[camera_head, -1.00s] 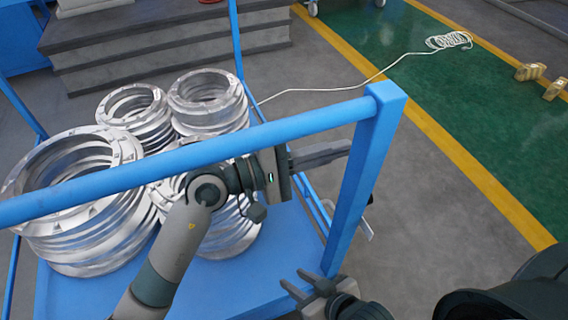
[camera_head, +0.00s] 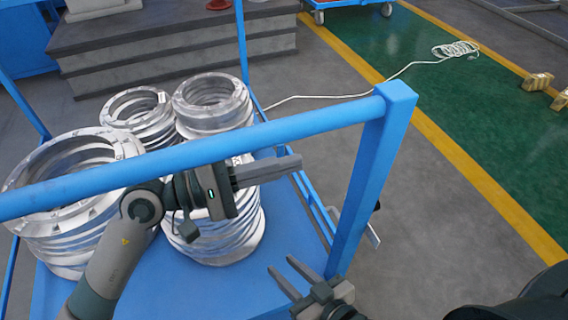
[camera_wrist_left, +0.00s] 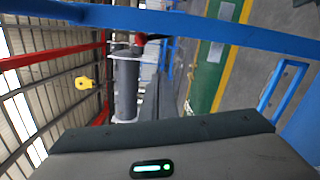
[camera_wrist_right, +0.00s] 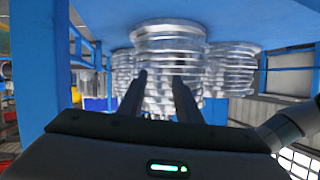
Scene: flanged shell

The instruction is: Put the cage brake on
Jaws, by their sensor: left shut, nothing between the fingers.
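The blue cage cart (camera_head: 372,185) fills the lower left of the head view, with its top rail and corner post nearest me. I cannot clearly make out its brake. A small pale part (camera_head: 372,236) shows low beside the corner post; I cannot tell what it is. My left gripper (camera_head: 296,165) is shut and empty, just behind the top rail over the cart, pointing right beside the ring stacks. My right gripper (camera_head: 283,274) is open and empty, lower, left of the post's foot. Its parted fingers show in the right wrist view (camera_wrist_right: 160,85).
Several stacks of silver flanged rings (camera_head: 215,105) stand on the cart's blue deck. A white cable (camera_head: 395,75) runs across the floor to a coil. Grey steps (camera_head: 170,45) stand behind. Grey floor right of the cart is open, beside a green lane (camera_head: 480,110).

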